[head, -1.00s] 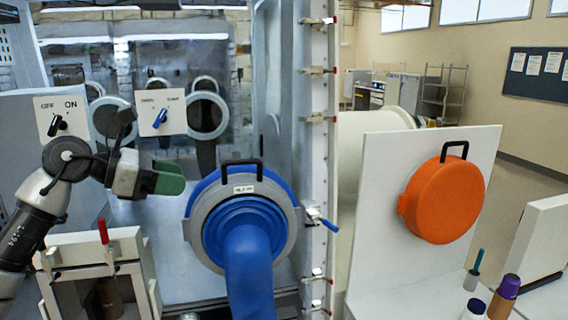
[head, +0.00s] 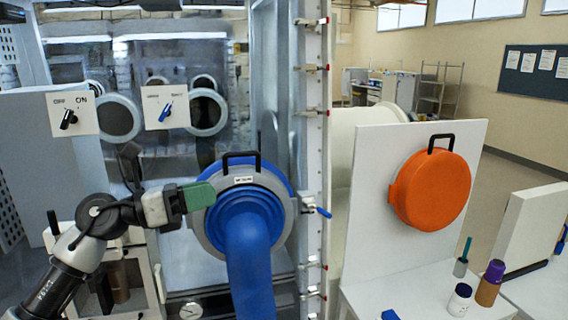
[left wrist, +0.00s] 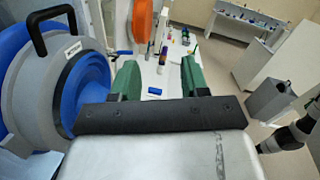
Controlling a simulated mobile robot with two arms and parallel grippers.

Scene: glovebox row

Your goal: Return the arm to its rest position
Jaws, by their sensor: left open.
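My left gripper (head: 200,196) has green fingers and overlaps the left rim of the round blue port (head: 285,205) in the head view. I cannot tell from the picture whether it touches the rim. In the left wrist view the two green fingers (left wrist: 160,76) stand apart with nothing between them. The port's grey rim and black handle (left wrist: 47,24) are just left of the fingers there. My left arm comes in from the lower left, bent at the elbow. My right gripper does not show in the head view.
An orange round cover (head: 432,190) hangs on a white panel to the right. Bottles (head: 490,282) stand on the white bench at the lower right. A small cabinet (head: 142,285) stands behind my left arm. Switch plates (head: 73,115) are above it.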

